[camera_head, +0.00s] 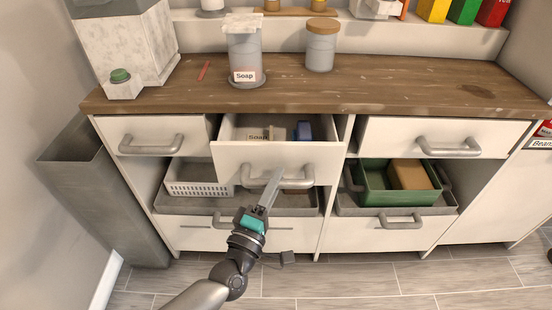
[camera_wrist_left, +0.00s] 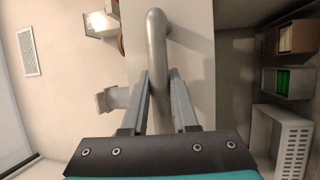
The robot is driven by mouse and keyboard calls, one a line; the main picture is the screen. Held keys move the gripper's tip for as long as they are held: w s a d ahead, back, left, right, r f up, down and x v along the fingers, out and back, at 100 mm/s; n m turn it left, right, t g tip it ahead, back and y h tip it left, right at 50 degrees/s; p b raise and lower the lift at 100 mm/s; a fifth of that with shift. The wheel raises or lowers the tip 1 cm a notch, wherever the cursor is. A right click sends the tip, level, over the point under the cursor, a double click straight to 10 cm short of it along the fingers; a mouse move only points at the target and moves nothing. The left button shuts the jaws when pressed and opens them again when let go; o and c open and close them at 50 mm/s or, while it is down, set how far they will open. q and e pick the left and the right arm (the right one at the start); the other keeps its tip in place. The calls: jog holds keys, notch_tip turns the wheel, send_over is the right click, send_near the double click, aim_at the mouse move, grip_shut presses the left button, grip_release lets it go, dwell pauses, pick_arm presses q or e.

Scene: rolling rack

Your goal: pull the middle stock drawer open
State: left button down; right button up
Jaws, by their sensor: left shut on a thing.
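The middle stock drawer (camera_head: 230,162) is white and stands partly pulled out from the cabinet, so its inside shows from above. Its grey bar handle (camera_head: 301,183) runs across the front. My left gripper (camera_head: 272,182) reaches up from below and is shut on this handle. In the left wrist view the handle (camera_wrist_left: 156,40) passes between the two fingers of the gripper (camera_wrist_left: 160,82). Part of the handle is hidden by the fingers. My right gripper is not in view.
The drawer holds a soap box (camera_head: 259,134) and a blue item (camera_head: 304,131). Closed drawers with handles (camera_head: 151,145) (camera_head: 448,147) flank it. Below are a white basket (camera_head: 196,180) and a green crate (camera_head: 371,183). A grey bin (camera_head: 95,195) stands at the left.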

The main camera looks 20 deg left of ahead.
pick_arm(q)
jog(key=s+d+p, duration=0.2)
jog(key=s, duration=0.8)
jog(key=shift+d, duration=0.4)
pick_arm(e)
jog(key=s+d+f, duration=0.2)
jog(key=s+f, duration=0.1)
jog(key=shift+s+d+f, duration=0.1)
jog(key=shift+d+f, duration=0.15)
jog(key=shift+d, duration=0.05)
pick_arm(q)
jog(key=c, duration=0.7)
grip_release()
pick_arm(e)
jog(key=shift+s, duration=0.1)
